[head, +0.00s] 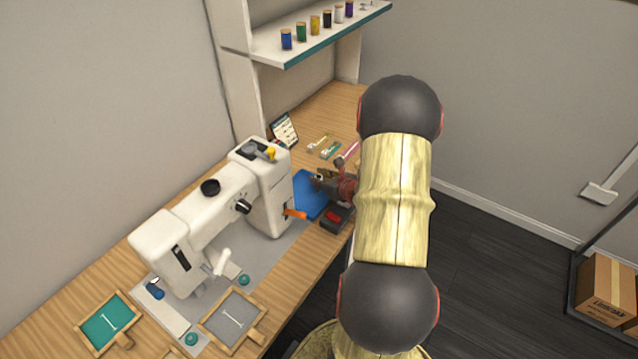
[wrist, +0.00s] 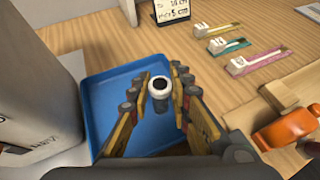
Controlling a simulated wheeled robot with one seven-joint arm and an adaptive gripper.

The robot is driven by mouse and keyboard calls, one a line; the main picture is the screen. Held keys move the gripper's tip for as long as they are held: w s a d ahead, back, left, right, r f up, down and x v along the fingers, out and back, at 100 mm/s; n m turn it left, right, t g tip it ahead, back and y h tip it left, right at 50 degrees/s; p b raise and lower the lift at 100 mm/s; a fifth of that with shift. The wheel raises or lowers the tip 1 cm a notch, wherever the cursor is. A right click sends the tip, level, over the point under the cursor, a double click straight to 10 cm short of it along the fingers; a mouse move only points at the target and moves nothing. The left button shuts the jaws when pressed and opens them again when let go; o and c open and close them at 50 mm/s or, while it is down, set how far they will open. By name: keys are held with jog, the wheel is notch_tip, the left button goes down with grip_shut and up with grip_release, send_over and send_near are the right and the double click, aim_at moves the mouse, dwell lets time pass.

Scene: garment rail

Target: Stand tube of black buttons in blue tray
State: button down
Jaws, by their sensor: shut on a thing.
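The blue tray (wrist: 105,85) lies on the wooden table beside the sewing machine; it also shows in the head view (head: 306,197), partly covered by my gripper. My gripper (wrist: 160,84) is over the tray, shut on the tube of black buttons (wrist: 159,91). The tube's pale round rim and dark inside face the wrist camera, and it looks roughly upright. Its lower end is hidden, so I cannot tell whether it touches the tray floor. In the head view my gripper (head: 322,180) is small and the tube is not clear.
The white sewing machine (head: 215,215) stands close to the tray's left. An orange object (wrist: 290,128) is near the right in the wrist view. A shelf of spools (head: 320,35) is above.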

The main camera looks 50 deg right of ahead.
jog(key=shift+f, duration=0.65)
jog(key=shift+f, duration=0.1)
jog(key=c, duration=1.6)
grip_release()
jog(key=shift+c, duration=0.2)
jog(key=shift+s+r, duration=0.3)
jog(key=p+v, duration=0.3)
jog(key=v, duration=0.8)
jog(key=shift+a, duration=0.1)
jog(key=shift+s+a, duration=0.1)
jog(key=shift+s, duration=0.1)
